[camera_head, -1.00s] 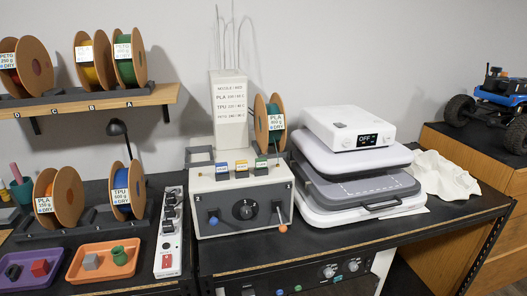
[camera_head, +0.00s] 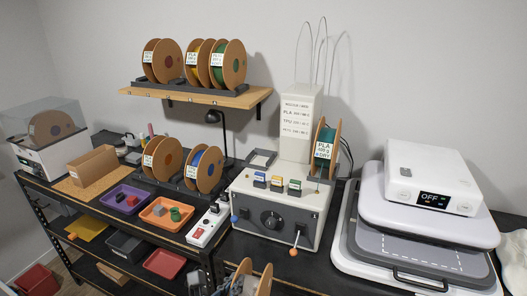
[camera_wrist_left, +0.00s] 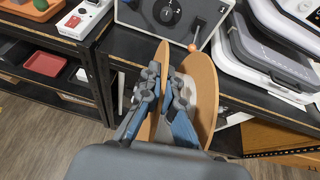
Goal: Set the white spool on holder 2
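A spool with brown cardboard flanges (camera_head: 263,283) shows at the bottom edge of the head view, in my left gripper (camera_head: 240,284). In the left wrist view the fingers (camera_wrist_left: 165,95) close around the spool's near flange, with the wider flange (camera_wrist_left: 203,92) to their right. The spool is in front of the control box (camera_head: 275,222) and above floor level. No holder marked 2 can be read clearly. A teal spool (camera_head: 325,150) stands at the box's right. My right gripper is not in view.
A wall shelf (camera_head: 205,95) bears several spools. Two spools stand in a rack (camera_head: 180,178) on the bench, behind purple (camera_head: 125,200) and orange (camera_head: 165,212) trays. A clear-lidded box (camera_head: 45,135) with a spool is at far left. A white press (camera_head: 430,180) stands right.

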